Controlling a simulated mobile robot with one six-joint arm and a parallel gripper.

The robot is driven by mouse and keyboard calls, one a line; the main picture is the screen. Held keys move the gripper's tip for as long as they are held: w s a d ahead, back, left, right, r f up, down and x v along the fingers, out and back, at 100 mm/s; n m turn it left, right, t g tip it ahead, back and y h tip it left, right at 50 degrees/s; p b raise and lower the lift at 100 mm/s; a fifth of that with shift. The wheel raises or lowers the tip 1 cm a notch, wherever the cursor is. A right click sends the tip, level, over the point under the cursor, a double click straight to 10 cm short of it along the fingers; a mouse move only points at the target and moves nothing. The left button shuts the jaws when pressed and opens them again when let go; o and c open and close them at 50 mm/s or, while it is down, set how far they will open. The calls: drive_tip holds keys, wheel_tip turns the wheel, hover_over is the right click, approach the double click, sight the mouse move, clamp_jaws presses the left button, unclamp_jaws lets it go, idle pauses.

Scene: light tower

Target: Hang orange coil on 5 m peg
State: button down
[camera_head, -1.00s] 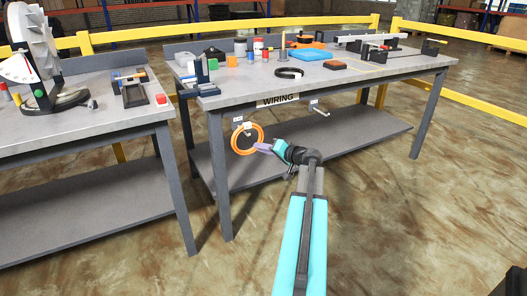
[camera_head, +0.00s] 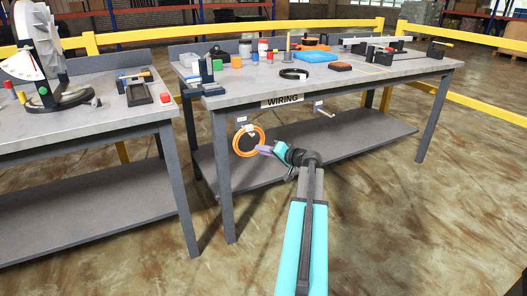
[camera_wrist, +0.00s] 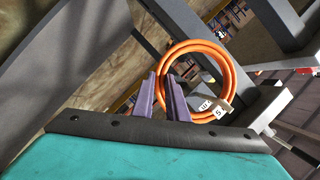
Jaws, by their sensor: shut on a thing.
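The orange coil (camera_head: 235,142) is a ring of cable held upright under the front edge of the wiring table. It also shows in the wrist view (camera_wrist: 229,72), with a pale tag marked "5" (camera_wrist: 219,112) at its lower right. My gripper (camera_head: 265,149) is at the coil's right side, its purple fingers (camera_wrist: 162,78) shut on the ring. The left peg, under a small white label (camera_head: 241,119), is at the coil's top; I cannot tell whether the ring is around it. The right peg (camera_head: 326,113) is bare. The peg labels are too small to read.
The wiring table (camera_head: 226,185) has a front leg just left of the coil and a lower shelf (camera_head: 350,134) behind it. A second table (camera_head: 85,128) stands at the left. Several tools and blocks lie on both tabletops. The floor in front is clear.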

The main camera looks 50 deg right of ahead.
drive_tip(key=shift+f, duration=0.15)
idle(0.6)
drive_tip(key=c, duration=1.7)
unclamp_jaws()
drive_tip(key=shift+o, duration=0.2)
drive_tip(key=d+p+v, duration=0.1)
drive_tip(key=p+v, duration=0.1)
drive_tip(key=v, duration=1.1)
drive_tip(key=shift+s+a+p, duration=0.3)
drive_tip(key=shift+s+a, duration=0.1)
drive_tip(key=shift+a, duration=0.1)
drive_tip(key=shift+w, duration=0.1)
